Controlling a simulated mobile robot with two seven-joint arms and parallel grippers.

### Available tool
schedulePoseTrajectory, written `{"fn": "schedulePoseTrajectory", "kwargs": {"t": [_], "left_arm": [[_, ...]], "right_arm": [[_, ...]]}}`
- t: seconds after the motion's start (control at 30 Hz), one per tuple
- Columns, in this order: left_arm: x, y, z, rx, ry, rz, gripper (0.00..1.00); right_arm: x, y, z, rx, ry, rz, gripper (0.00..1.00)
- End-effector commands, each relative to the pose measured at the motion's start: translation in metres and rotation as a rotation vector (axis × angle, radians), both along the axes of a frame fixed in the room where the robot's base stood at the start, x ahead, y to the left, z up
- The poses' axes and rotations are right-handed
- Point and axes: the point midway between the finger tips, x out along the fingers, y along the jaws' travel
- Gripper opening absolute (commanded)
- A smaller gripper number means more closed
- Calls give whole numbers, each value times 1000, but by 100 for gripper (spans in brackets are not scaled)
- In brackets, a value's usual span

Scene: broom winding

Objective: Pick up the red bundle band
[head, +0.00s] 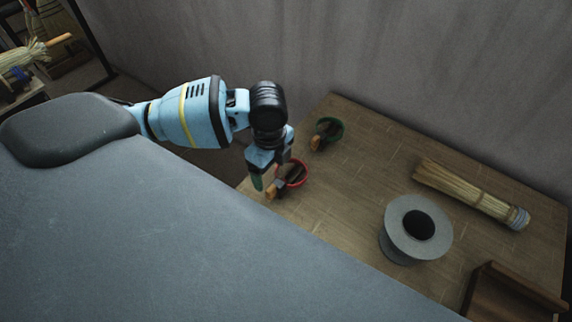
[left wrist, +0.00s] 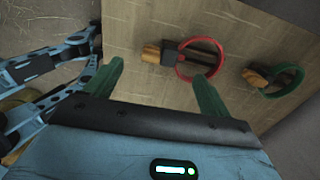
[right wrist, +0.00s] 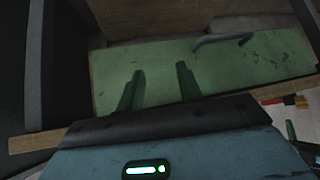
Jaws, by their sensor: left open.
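The red bundle band (head: 304,180) is a ring on a dark piece with a wooden handle (head: 271,192), lying near the left edge of the wooden table. In the left wrist view the red band (left wrist: 204,39) lies ahead of the fingers, with its dark piece and handle to its left. My left gripper (head: 265,181) is close to the band in the head view, partly covering its left side. Its green fingers (left wrist: 160,78) are open with nothing between them. My right gripper (right wrist: 160,72) shows only in the right wrist view, fingers apart and empty.
A similar green band (head: 341,130) lies behind the red one and also shows in the left wrist view (left wrist: 298,76). A grey spool (head: 400,215), a straw bundle (head: 465,192) and a wooden stand (head: 510,295) are on the right. A green panel (right wrist: 225,75) lies beyond my right gripper.

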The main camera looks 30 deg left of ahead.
Motion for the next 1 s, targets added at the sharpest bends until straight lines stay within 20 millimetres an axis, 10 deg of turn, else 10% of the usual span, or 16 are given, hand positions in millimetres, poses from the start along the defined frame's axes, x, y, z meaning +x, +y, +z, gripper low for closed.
{"fn": "schedulePoseTrajectory", "kwargs": {"t": [1.0], "left_arm": [[0,-5,-71,0,-2,0,82]], "right_arm": [[-1,0,-5,-1,7,1,36]]}}
